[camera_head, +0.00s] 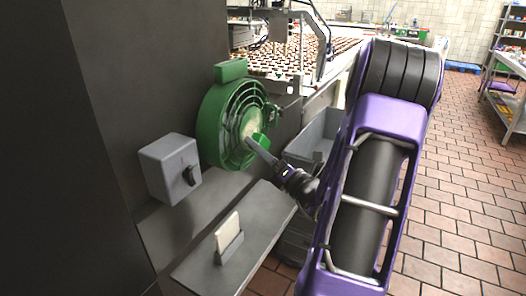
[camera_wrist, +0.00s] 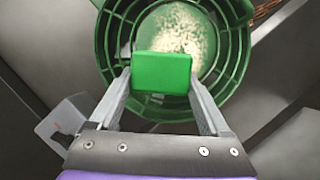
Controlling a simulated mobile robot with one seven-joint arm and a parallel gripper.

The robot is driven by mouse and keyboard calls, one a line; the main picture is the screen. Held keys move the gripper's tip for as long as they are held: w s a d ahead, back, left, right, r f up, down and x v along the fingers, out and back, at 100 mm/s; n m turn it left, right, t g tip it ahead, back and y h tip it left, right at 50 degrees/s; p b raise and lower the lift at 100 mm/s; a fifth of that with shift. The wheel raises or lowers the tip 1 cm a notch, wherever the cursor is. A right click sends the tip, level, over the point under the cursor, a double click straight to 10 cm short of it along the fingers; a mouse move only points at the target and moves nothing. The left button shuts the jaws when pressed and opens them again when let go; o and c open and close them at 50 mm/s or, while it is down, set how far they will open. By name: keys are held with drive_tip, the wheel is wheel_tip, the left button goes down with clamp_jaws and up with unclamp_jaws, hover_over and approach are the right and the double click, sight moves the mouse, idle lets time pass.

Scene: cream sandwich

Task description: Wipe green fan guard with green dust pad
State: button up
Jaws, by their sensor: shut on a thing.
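The green fan guard (camera_head: 210,122) is a round ringed cage mounted on the dark wall, left of centre in the head view. It also fills the upper middle of the wrist view (camera_wrist: 107,45). A pale dusty patch (camera_wrist: 180,30) covers its centre. My gripper (camera_head: 262,150) reaches toward the guard's front. In the wrist view, my gripper (camera_wrist: 161,82) is shut on the green dust pad (camera_wrist: 161,73), a small block between its fingers. The pad is in front of the guard's lower middle. I cannot tell whether it touches the guard.
A grey switch box (camera_head: 170,168) with a black knob is on the wall below left of the guard. A cream slab stands in a grey holder (camera_head: 229,248) on the ledge below. Grey crates (camera_head: 315,135) are to the right. A conveyor with rows of sandwiches (camera_head: 285,58) is behind.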

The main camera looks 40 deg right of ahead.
drive_tip(key=shift+w+a, duration=0.35)
drive_tip(key=shift+w, duration=0.55)
idle(0.6)
drive_tip(key=shift+p, duration=0.3)
